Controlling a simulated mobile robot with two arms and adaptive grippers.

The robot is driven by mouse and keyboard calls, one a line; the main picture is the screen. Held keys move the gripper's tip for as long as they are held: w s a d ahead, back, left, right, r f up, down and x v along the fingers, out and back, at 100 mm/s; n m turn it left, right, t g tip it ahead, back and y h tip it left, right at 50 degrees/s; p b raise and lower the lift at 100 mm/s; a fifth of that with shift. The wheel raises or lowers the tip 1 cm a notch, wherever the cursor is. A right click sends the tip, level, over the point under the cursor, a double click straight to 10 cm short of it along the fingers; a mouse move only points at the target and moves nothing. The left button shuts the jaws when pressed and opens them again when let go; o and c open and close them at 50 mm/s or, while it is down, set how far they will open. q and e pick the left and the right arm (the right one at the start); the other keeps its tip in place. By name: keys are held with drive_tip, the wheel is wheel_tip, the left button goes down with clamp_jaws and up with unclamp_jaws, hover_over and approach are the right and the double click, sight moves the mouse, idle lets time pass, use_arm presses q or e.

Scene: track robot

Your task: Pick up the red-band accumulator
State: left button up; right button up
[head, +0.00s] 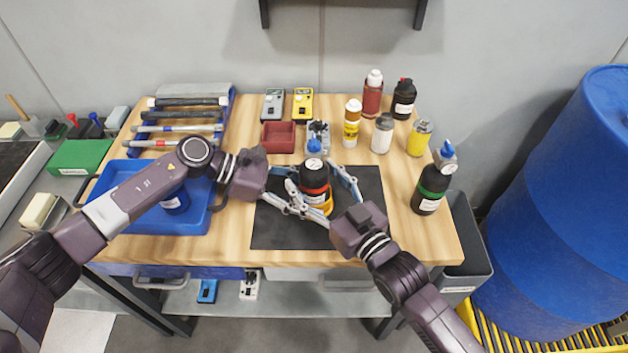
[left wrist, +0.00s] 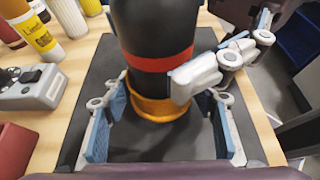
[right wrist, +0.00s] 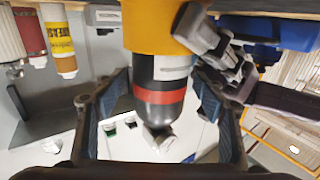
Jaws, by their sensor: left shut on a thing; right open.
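The red-band accumulator (head: 316,172) is a black bottle with a red band and blue top. It stands upright over the black mat (head: 285,235), its lower end in an orange-yellow ring (left wrist: 160,103). My left gripper (head: 317,201) is shut on it low down, from the left; its pads flank the lower end in the left wrist view. My right gripper (head: 315,178) is open, reaching in from the lower right with fingers either side of the bottle. The right wrist view shows the red band (right wrist: 160,97) upside down between its pads. Exact pad contact is partly hidden.
A green-band bottle (head: 432,187) stands to the right. A blue tray (head: 140,225) with a blue-marked container is at left. Several cans, a red bin (head: 278,137) and a yellow meter (head: 302,104) stand behind. The mat's front is clear.

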drive_tip(key=shift+w, duration=0.15)
clamp_jaws()
drive_tip(key=shift+r, duration=0.15)
idle(0.5)
